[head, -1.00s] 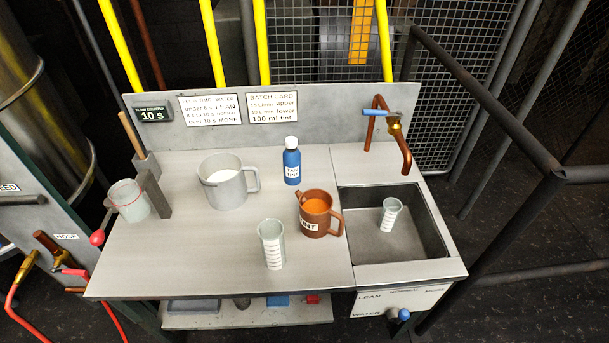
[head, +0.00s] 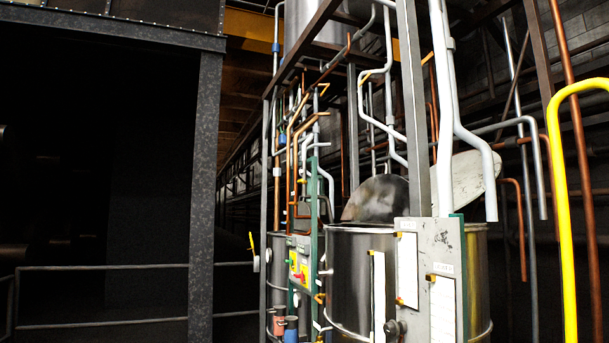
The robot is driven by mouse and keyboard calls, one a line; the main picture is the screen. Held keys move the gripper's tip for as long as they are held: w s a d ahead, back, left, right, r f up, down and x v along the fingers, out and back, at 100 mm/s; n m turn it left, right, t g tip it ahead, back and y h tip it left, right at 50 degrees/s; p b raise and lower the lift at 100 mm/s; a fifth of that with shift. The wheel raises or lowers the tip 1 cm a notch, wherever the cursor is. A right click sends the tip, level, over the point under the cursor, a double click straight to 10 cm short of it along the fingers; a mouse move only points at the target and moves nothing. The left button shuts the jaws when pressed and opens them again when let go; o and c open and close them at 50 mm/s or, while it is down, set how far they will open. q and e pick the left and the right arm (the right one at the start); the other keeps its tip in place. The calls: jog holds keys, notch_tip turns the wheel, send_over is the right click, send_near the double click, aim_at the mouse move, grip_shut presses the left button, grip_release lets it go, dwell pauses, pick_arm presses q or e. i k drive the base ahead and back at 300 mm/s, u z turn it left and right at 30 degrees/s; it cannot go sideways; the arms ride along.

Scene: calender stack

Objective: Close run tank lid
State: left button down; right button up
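A steel tank (head: 345,275) stands right of the middle in the head view. A dark, shiny round lid (head: 378,198) is tilted up behind its rim. A second steel tank (head: 476,270) stands to its right, partly hidden by a grey panel. A paler round lid (head: 475,178) is raised above that one, partly behind the upright post and pipes. I cannot read which is the run tank. Neither of my grippers is in view.
The grey panel (head: 446,245) with white cards stands in front of the tanks. A control box (head: 299,262) is to their left. A yellow rail (head: 559,190) rises at the right. A thick dark post (head: 203,190) and handrails (head: 110,267) are at the left.

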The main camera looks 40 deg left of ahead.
aim_at(386, 196)
jog(key=u, duration=0.55)
jog(key=k, duration=0.8)
jog(key=u, duration=1.3)
jog(key=i, duration=1.8)
jog(key=u, duration=0.3)
jog(key=i, duration=1.95)
jog(key=z, duration=0.95)
jog(key=i, duration=1.2)
jog(key=z, duration=1.35)
